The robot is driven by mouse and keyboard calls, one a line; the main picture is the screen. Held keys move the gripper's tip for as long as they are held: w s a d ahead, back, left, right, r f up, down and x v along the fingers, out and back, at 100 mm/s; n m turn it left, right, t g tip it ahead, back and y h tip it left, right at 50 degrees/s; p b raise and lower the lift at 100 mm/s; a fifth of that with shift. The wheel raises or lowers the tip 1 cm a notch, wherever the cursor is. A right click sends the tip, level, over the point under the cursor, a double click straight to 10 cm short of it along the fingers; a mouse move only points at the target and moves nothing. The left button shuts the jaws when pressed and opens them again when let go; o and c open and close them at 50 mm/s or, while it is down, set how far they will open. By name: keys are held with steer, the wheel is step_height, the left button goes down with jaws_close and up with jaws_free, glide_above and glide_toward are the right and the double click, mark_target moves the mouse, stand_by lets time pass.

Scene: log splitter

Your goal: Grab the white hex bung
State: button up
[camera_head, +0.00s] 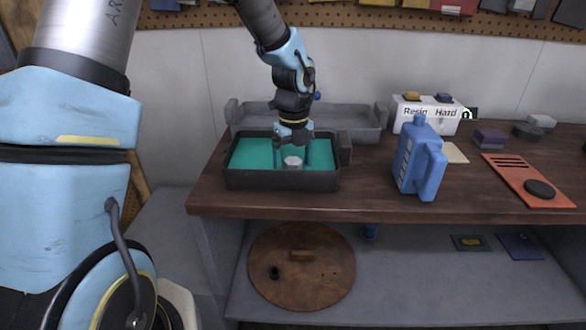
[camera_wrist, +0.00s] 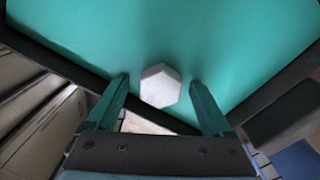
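The white hex bung (camera_head: 292,162) sits on the teal floor of a black-walled tray (camera_head: 280,180), near its front wall. In the wrist view the bung (camera_wrist: 160,85) shows its six-sided top. My gripper (camera_head: 293,158) points down into the tray over the bung. In the wrist view my gripper's fingers (camera_wrist: 160,84) are spread, one on each side of the bung, with a gap on both sides. Nothing is held. How far the fingertips are above the tray floor is hard to tell.
A grey tray (camera_head: 355,120) stands behind the black tray. A blue jug (camera_head: 420,165) and a white box marked Resin Hard (camera_head: 428,116) stand to the right on the wooden table (camera_head: 370,205). A brown round lid (camera_head: 302,280) lies on the shelf below.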

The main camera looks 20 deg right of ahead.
jaws_close()
stand_by(0.5)
